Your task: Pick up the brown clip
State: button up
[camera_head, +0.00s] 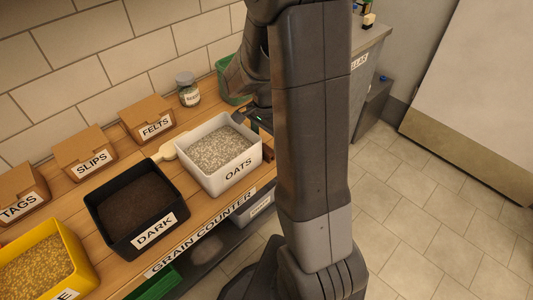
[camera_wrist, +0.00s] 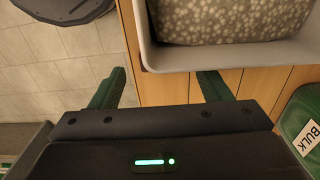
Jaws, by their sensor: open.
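In the head view my arm hides most of the gripper. I cannot make out the brown clip for certain in either view. A small brown patch shows right of the OATS bin in the head view, but I cannot tell whether it is the clip or wood.
The grain counter (camera_head: 187,221) also holds a black DARK bin (camera_head: 108,229), a yellow bin (camera_head: 84,270), a cream scoop (camera_head: 164,152), a jar (camera_head: 188,92) and cardboard boxes labelled TAGS, SLIPS and FELTS (camera_head: 147,116). A green BULK bin (camera_wrist: 292,108) stands right of my gripper. Tiled floor (camera_head: 430,225) is clear.

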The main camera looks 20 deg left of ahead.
aim_at(267, 148)
notch_tip(267, 148, down, 3)
jog(key=shift+f, duration=0.15)
jog(key=c, duration=1.1)
jog(key=shift+o, duration=0.2)
